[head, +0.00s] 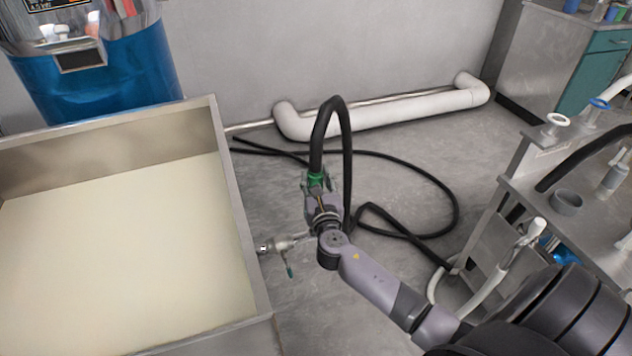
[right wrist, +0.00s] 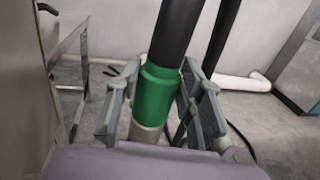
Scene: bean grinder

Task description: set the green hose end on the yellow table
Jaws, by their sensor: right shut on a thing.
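The green hose end (head: 316,180) is a green collar on a thick black hose (head: 326,128). My right gripper (head: 318,188) is shut on it, over the floor to the right of the large cream-filled metal bin. In the right wrist view the green collar (right wrist: 156,92) stands nearly upright between the two grey fingers (right wrist: 162,104), with a pale metal fitting below it. The hose arches up and back down to the floor. I see no clearly yellow table. My left gripper is not in view.
The walled bin (head: 236,215) fills the left; a valve (head: 282,244) sticks out from its side. A metal workbench (head: 520,178) with hoses stands right. Black hose loops (head: 455,205) lie on the floor. A white pipe (head: 385,117) runs along the back wall.

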